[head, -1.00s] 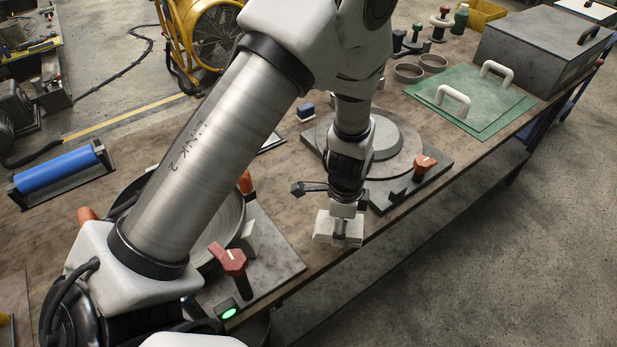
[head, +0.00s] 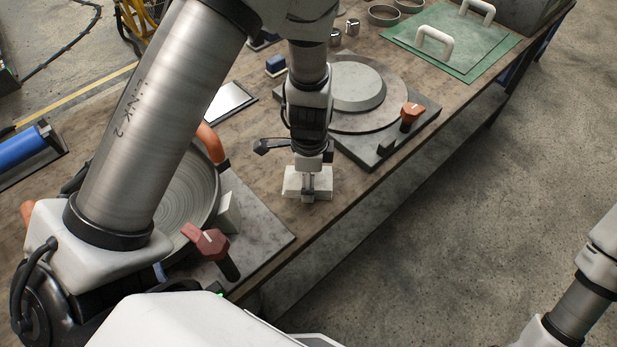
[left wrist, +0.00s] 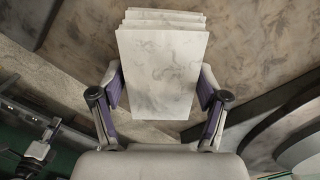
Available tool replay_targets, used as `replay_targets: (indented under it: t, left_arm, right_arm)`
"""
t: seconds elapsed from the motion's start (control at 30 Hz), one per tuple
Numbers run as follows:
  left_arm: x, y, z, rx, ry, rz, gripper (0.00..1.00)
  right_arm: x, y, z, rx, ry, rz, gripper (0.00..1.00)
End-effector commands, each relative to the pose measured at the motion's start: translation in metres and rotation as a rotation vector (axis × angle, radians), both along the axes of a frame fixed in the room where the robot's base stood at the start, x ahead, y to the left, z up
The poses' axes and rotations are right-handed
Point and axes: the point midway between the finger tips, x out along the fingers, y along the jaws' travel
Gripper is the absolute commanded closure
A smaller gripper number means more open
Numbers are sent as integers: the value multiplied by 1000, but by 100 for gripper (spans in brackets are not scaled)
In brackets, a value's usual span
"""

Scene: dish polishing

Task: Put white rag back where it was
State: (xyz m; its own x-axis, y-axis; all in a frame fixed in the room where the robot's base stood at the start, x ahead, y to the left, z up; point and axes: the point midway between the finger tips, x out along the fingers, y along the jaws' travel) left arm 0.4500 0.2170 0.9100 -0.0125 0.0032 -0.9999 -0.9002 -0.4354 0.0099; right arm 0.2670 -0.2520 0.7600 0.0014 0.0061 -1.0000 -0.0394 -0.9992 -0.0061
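The white rag (left wrist: 162,65) is a folded, layered block between the purple-padded fingers of my left gripper (left wrist: 159,90) in the left wrist view. The fingers press on its two sides. In the head view the rag (head: 293,183) shows at my left gripper (head: 308,192), low over the table's front edge strip, between the two disc machines. I cannot tell whether the rag touches the table. My right arm enters at the lower right of the head view; its gripper is out of view.
A machine with a grey disc (head: 355,85) and an orange lever (head: 411,113) stands behind right. A ridged round dish (head: 190,205) and a red lever (head: 207,241) are at left. A blue block (head: 275,65), metal panel (head: 228,104) and green mat (head: 478,45) lie farther back.

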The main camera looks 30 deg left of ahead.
Motion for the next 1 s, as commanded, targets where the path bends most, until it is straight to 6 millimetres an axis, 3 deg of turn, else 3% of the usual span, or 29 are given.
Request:
replay_targets:
  t: [0.3,0.47,0.8,1.0]
  left_arm:
    - [0,0,1,0,0,0,8]
    - [1,0,11,-1,-3,0,8]
    - [3,0,93,-1,-7,0,8]
    - [2,0,121,0,-1,0,8]
  right_arm:
    - [0,0,1,0,0,0,60]
    - [0,0,3,0,-1,0,60]
    - [0,0,-6,0,0,0,60]
    - [0,0,-7,0,0,0,60]
